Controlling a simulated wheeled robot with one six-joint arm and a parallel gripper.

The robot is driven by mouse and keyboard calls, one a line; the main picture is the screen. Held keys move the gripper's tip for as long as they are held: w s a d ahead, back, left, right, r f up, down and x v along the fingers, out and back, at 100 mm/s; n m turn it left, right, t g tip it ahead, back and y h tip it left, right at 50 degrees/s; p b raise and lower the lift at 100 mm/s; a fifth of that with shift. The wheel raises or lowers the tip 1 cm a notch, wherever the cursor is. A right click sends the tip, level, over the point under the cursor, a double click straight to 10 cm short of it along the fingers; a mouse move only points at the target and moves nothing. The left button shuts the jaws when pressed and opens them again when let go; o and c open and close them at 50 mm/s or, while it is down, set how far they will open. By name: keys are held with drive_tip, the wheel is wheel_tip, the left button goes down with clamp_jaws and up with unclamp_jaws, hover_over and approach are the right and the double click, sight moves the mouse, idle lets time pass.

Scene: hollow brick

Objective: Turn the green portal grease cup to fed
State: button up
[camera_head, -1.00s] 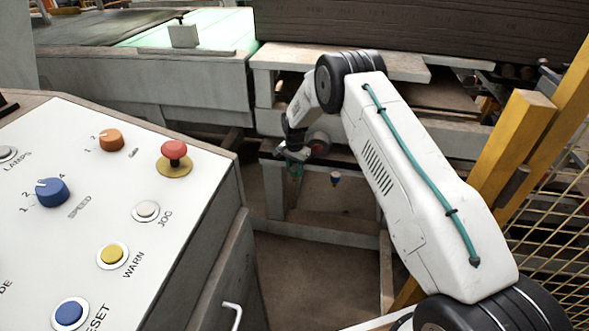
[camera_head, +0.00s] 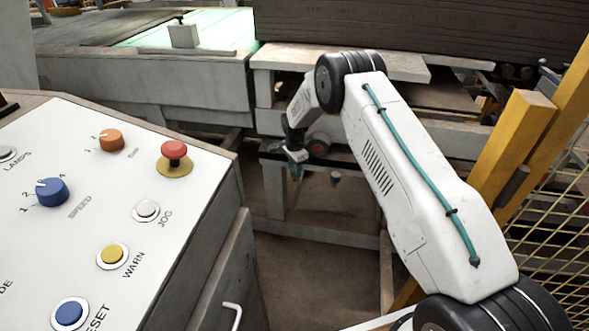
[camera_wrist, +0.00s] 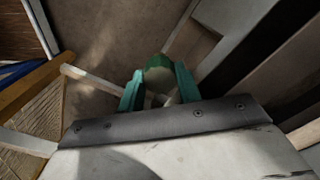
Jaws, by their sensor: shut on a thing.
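The green grease cup (camera_wrist: 159,76) shows in the wrist view, between the two teal fingers of my gripper (camera_wrist: 158,88). The fingers are shut on it, one on each side, and its round top faces the camera. In the head view my gripper (camera_head: 296,170) is small, at the frame under the grey bench, and the cup cannot be told apart from the teal fingers there. I see no fed mark in either view.
A small cup with a blue top (camera_head: 336,178) is right of my gripper. A control panel (camera_head: 120,215) with knobs and buttons fills the left. Yellow posts (camera_head: 512,145) and a mesh guard (camera_head: 555,240) stand at the right.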

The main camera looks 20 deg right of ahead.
drive_tip(key=o, duration=1)
drive_tip(key=shift+r, duration=0.1)
wheel_tip(320, 180, up, 8)
drive_tip(key=shift+f, duration=0.15)
